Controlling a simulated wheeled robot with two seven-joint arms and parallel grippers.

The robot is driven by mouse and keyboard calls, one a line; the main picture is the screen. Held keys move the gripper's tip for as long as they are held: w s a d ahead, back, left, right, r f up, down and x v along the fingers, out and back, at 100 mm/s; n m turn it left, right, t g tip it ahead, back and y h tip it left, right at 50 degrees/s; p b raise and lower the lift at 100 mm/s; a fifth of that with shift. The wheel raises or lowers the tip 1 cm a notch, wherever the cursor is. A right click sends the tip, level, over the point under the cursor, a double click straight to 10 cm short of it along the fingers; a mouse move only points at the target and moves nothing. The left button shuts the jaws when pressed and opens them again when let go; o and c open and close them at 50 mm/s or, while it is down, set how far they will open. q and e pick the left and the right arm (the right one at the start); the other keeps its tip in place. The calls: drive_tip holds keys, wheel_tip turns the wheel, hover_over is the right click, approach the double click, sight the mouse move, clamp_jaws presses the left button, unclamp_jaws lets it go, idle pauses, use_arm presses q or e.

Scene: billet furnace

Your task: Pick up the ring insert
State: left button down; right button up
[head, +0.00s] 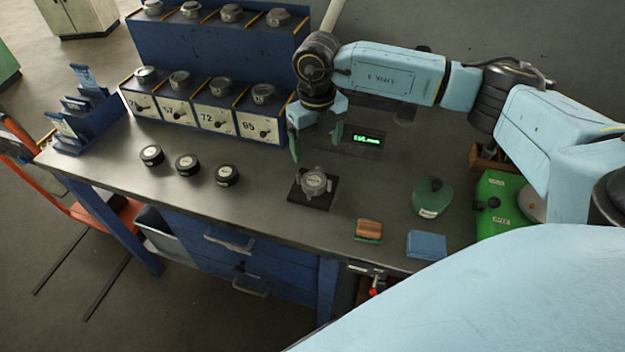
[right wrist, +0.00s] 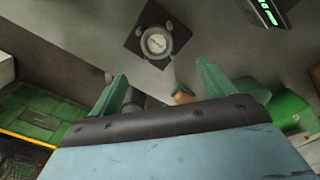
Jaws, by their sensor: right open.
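A grey metal ring insert (head: 314,183) sits on a small black square plate (head: 325,199) on the bench, in the middle of the head view. In the right wrist view the ring insert (right wrist: 156,42) lies on the dark plate (right wrist: 135,43), beyond the fingertips. My right gripper (head: 316,146) is open and empty, with its green fingers pointing down above the bench, behind and above the ring insert. It also shows in the right wrist view (right wrist: 162,72) with its fingers spread apart. My left gripper is not in view.
Blue racks (head: 207,48) with several similar grey pieces stand at the back left. Three black discs (head: 187,165) lie left of the plate. A wooden-backed brush (head: 369,229), blue block (head: 426,245), green lidded item (head: 431,197) and green box (head: 497,205) stand right. A lit display (head: 366,140) stands behind.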

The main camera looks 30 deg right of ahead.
sight(314, 178)
drive_tip(key=f, duration=0.5)
drive_tip(key=f+p, duration=0.1)
drive_tip(key=f, duration=0.5)
drive_tip(key=shift+w+a, duration=0.2)
drive_tip(key=c, duration=1.4)
drive_tip(key=shift+w, duration=0.1)
drive_tip(key=shift+c, duration=0.5)
